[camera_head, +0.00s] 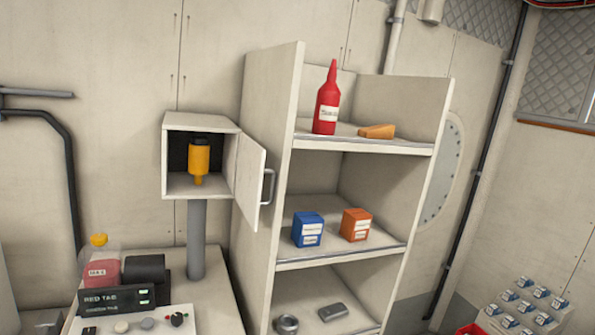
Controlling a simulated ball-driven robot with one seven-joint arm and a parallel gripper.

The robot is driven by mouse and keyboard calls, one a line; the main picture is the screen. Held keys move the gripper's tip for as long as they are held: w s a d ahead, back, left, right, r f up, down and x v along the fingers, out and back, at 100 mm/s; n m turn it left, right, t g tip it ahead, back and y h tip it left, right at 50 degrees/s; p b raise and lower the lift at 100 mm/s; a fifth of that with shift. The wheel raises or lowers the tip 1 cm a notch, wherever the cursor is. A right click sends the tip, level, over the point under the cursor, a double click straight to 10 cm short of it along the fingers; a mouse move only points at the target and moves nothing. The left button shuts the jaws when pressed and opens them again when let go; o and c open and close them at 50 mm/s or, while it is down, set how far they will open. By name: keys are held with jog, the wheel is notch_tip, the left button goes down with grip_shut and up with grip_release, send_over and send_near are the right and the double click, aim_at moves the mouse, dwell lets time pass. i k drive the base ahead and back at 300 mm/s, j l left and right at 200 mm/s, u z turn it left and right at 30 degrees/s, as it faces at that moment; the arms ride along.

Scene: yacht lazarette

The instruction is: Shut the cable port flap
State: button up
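A small cream box (170,160) stands on a grey post left of the shelf unit. Its hinged flap (249,168) is the only flap seen standing open; it is hinged at the box's right side and swung out toward the shelf. A grey bar handle (268,187) is on the flap. A yellow-orange object (199,158) with a black top is inside the box, in front of a dark back panel. No label names the box as the cable port. My gripper is not in view.
A tall shelf unit (268,200) stands close to the flap's right, holding a red bottle (327,105), a blue box (307,231) and an orange box (355,225). Below the cream box, a counter (215,290) holds a bottle with red contents (102,270) and a black device (115,300).

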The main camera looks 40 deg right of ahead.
aim_at(251, 157)
jog(key=l, duration=2)
jog(key=i+l, duration=0.15)
jog(key=l, duration=0.2)
jog(key=i+l+u, duration=0.1)
jog(key=l, duration=0.2)
jog(key=i+l, duration=0.2)
jog(key=l, duration=0.15)
jog(key=i+l, duration=0.15)
jog(key=l, duration=0.2)
jog(key=u, duration=0.05)
